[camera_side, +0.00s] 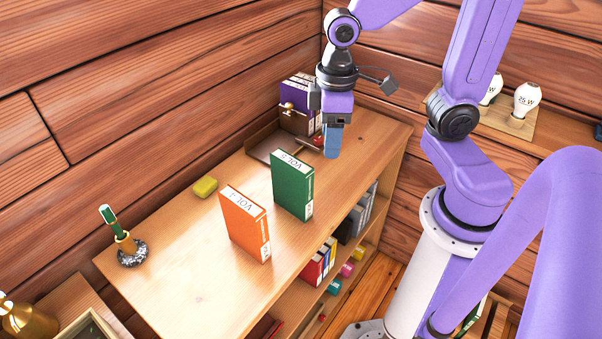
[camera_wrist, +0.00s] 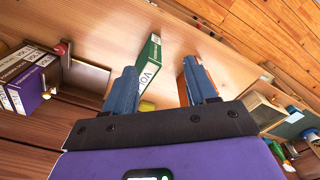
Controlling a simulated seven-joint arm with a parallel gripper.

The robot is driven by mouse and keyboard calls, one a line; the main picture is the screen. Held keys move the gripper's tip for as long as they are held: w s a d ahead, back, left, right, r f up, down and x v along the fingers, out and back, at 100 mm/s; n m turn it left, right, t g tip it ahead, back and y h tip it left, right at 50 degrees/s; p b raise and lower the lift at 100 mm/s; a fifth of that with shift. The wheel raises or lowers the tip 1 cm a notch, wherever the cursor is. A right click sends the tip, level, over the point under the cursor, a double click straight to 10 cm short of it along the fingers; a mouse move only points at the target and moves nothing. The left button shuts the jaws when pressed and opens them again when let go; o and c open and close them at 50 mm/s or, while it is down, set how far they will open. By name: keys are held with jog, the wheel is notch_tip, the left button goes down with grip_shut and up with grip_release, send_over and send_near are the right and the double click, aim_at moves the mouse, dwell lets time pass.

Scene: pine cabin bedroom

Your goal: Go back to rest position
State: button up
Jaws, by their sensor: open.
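My gripper (camera_side: 332,138) hangs fingers-down over the right part of the wooden shelf top, to the right of the green book. In the wrist view its two blue fingers (camera_wrist: 165,92) are apart with nothing held between them. The green book (camera_side: 292,185), marked VOL, stands upright on the shelf top; it also shows in the wrist view (camera_wrist: 150,60), beyond the fingers. The orange book (camera_side: 245,223), also marked VOL, stands upright to its left, with a gap between them. In the wrist view the orange book is mostly hidden behind the right finger.
Purple books (camera_side: 298,104) stand in a holder at the back of the shelf top (camera_side: 170,250). A yellow block (camera_side: 205,187) and a pen in a stand (camera_side: 131,250) sit farther left. Lower shelves hold more books and small blocks. Light bulbs (camera_side: 526,98) stand at right.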

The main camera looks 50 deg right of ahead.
jog(key=s+n, duration=0.5)
jog(key=s, duration=0.6)
jog(key=shift+a+f, duration=0.15)
dwell(0.3)
